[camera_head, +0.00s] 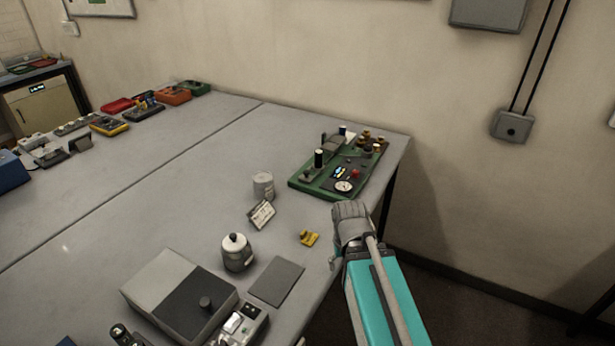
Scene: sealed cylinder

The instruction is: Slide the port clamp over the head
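I cannot tell for sure which thing is the port clamp or the head. A small yellow piece (309,238) lies on the grey table, just left of my arm's grey joint. A light grey jar (236,254) with a dark knob on top stands upright at the table's lower middle. A pale cylinder (263,186) stands upright farther back, with a small tilted label card (261,214) in front of it. My teal arm reaches in from the lower right to the table's right edge. My gripper's fingers do not show.
A green board (300,186) with knobs, posts and a dial sits at the back right corner. A grey box (153,278) with a dark panel and a flat grey plate (277,282) lie in front. Several trays and devices line the far left. The table's middle left is clear.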

